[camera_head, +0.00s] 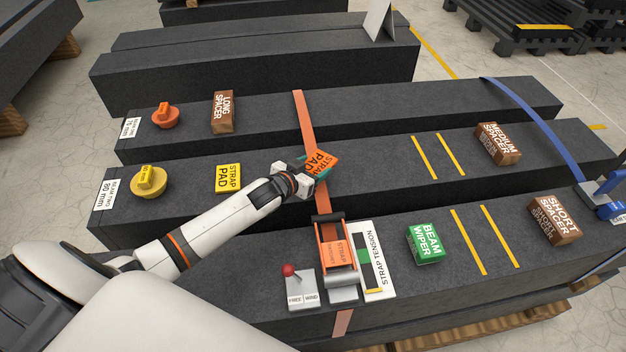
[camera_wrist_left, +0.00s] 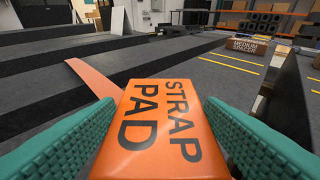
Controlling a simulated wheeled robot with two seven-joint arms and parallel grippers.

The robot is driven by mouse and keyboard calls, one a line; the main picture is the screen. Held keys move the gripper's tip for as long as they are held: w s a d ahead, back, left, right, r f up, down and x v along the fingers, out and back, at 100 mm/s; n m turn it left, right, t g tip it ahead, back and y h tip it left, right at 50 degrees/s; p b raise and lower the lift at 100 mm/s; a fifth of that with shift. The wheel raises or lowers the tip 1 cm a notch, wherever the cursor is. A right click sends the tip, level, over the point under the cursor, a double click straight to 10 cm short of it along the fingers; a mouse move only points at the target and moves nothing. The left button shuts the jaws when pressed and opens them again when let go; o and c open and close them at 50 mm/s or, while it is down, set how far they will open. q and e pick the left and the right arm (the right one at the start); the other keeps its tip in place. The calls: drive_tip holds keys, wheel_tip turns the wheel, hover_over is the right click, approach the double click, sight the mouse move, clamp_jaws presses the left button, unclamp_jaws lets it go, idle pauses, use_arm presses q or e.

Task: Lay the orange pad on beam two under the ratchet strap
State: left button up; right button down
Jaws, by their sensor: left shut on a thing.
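My left gripper (camera_head: 316,169) is shut on the orange pad (camera_head: 321,160), marked STRAP PAD. The pad is held over beam two (camera_head: 380,178), where the orange ratchet strap (camera_head: 305,115) crosses it. In the left wrist view the pad (camera_wrist_left: 160,125) sits between the green fingers, and the strap (camera_wrist_left: 95,78) runs up to its far left corner. The pad hides part of the strap in both views; I cannot tell whether they touch. The orange ratchet (camera_head: 336,250) stands on the near beam. My right gripper is not in view.
A yellow strap pad (camera_head: 228,178) and yellow knob (camera_head: 149,182) sit left on beam two. A strap tension gauge (camera_head: 373,260), red-knobbed lever (camera_head: 299,285) and green beam wiper (camera_head: 425,243) stand on the near beam. A medium spacer (camera_head: 497,143) lies right.

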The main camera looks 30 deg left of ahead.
use_arm(q)
drive_tip(key=shift+f+b, duration=0.3)
drive_tip(key=shift+f, duration=2.65)
drive_tip(key=shift+f, duration=0.15)
drive_tip(key=o, duration=1)
drive_tip(key=shift+r, duration=0.25)
drive_tip(key=p+v, duration=0.1)
drive_tip(key=v, duration=1.1)
drive_tip(key=shift+f, duration=0.15)
